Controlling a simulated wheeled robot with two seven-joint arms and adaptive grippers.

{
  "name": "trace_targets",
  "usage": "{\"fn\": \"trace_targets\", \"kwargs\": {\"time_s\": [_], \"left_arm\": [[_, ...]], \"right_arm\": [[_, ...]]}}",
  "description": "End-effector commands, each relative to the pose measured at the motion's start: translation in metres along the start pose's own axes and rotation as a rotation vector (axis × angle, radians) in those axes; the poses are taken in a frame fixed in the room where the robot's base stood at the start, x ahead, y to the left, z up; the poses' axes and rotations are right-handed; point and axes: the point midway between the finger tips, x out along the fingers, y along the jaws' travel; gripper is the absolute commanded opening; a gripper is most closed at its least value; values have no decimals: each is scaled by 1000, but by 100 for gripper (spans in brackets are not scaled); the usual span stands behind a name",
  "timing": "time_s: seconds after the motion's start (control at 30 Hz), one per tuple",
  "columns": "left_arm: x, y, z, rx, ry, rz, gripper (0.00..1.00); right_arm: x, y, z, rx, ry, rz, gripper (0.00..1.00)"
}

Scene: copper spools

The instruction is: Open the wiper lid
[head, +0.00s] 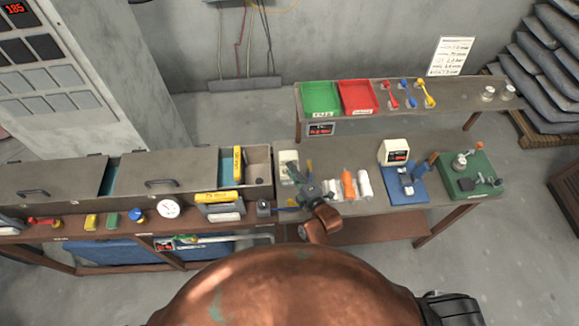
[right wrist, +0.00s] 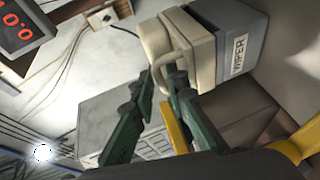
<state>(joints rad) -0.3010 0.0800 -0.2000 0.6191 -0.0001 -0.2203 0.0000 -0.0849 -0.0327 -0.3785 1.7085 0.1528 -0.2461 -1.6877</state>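The wiper box shows large in the right wrist view, with a blue-grey body (right wrist: 241,53) marked WIPER and a cream lid (right wrist: 170,35) that sits shut on it. A cream loop handle (right wrist: 178,50) stands out from the lid. My right gripper (right wrist: 160,78) has its two dark green fingers apart, their tips at the loop's lower end; firm contact cannot be made out. In the head view my right gripper (head: 301,176) is beside a small pale box (head: 288,158) on the bench, partly hiding it. My left gripper is not in view.
An orange bottle (head: 348,184) and white rolls (head: 364,184) stand just right of the gripper. A grey bin (head: 259,165) with a yellow item is on its left. Green (head: 320,97) and red (head: 357,96) trays sit on the shelf behind. A blue fixture (head: 405,184) is further right.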

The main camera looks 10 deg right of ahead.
Motion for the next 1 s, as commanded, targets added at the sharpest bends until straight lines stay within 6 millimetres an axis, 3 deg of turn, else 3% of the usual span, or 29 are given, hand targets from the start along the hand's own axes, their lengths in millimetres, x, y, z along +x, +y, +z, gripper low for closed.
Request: {"fn": "trace_targets", "kwargs": {"time_s": [0.23,0.47,0.7,1.0], "left_arm": [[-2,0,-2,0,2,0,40],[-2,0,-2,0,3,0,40],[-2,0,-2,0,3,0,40],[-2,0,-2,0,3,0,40]], "right_arm": [[17,0,0,1,-1,-1,14],[18,-1,0,1,-1,-1,14],[18,-1,0,1,0,-2,0],[17,-1,0,1,0,-2,0]]}}
